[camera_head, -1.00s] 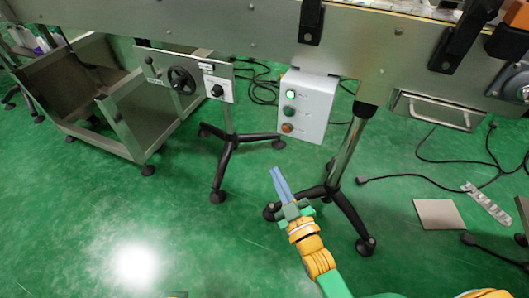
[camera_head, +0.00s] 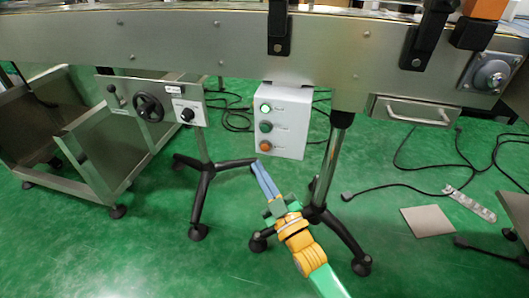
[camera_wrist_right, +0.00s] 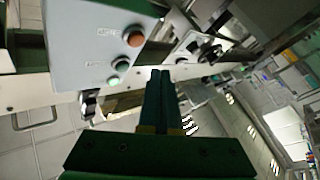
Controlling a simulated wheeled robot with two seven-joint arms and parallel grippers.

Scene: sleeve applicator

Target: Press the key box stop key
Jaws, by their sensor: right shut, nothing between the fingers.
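The key box (camera_head: 290,125) is a light grey panel hanging under the conveyor, with three round keys in a column. The top key (camera_head: 265,107) is pale green-white, the middle key (camera_head: 265,127) is green and the bottom key (camera_head: 265,145) is orange-red. The labels are too small to read. My right gripper (camera_head: 259,166) is shut and empty, its blue fingers pointing up just below the bottom key in the head view. In the right wrist view, the fingertips (camera_wrist_right: 160,76) appear beside the box, apart from the orange-red key (camera_wrist_right: 133,36). My left gripper is not in view.
The conveyor's steel side (camera_head: 200,50) spans the top. A handwheel panel (camera_head: 150,105) on a black tripod stand is left of the box, with a steel cart (camera_head: 100,150) further left. A conveyor leg (camera_head: 332,160) stands just right of the box. Cables lie on the green floor.

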